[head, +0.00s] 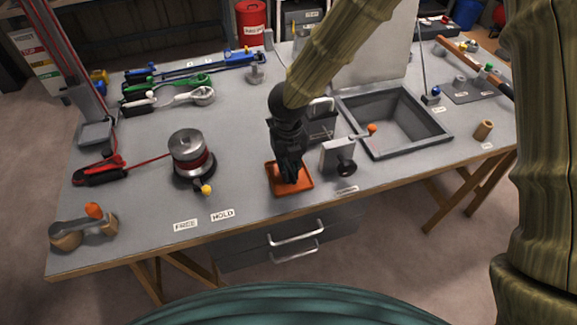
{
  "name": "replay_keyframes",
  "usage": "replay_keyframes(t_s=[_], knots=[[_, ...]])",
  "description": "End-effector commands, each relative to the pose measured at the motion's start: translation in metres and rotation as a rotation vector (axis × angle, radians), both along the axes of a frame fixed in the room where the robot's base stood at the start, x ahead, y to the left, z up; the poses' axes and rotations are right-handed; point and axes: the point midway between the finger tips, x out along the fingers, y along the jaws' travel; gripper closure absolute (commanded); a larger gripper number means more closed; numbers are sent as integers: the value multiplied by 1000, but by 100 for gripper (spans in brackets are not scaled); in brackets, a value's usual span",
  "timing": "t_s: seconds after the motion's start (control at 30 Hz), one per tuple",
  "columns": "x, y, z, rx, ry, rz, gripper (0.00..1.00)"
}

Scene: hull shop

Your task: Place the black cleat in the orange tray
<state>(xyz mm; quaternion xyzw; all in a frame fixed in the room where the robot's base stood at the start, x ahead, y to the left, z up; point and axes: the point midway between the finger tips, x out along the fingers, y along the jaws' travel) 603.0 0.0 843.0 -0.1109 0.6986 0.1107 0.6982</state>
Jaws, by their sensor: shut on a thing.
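The orange tray (305,188) lies near the front edge of the grey bench, in the middle of the head view. My gripper (289,172) points down over the tray and covers much of its inside. It is shut on a dark thing that I take to be the black cleat. The cleat blends with the black fingers, so its outline is hidden. I cannot tell whether it touches the tray floor.
A winch drum (189,155) stands to the left. A square sink-like recess (394,120) lies to the right. The bench front beside the FREE and HOLD labels (223,215) is clear.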

Motion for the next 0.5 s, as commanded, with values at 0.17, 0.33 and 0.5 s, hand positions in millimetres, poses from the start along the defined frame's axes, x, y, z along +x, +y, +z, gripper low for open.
replay_keyframes(t_s=[0.17,0.33,0.5], knots=[[0,0,0,0,-1,0,100],[0,0,-3,0,0,0,100],[0,0,-3,0,0,0,64]])
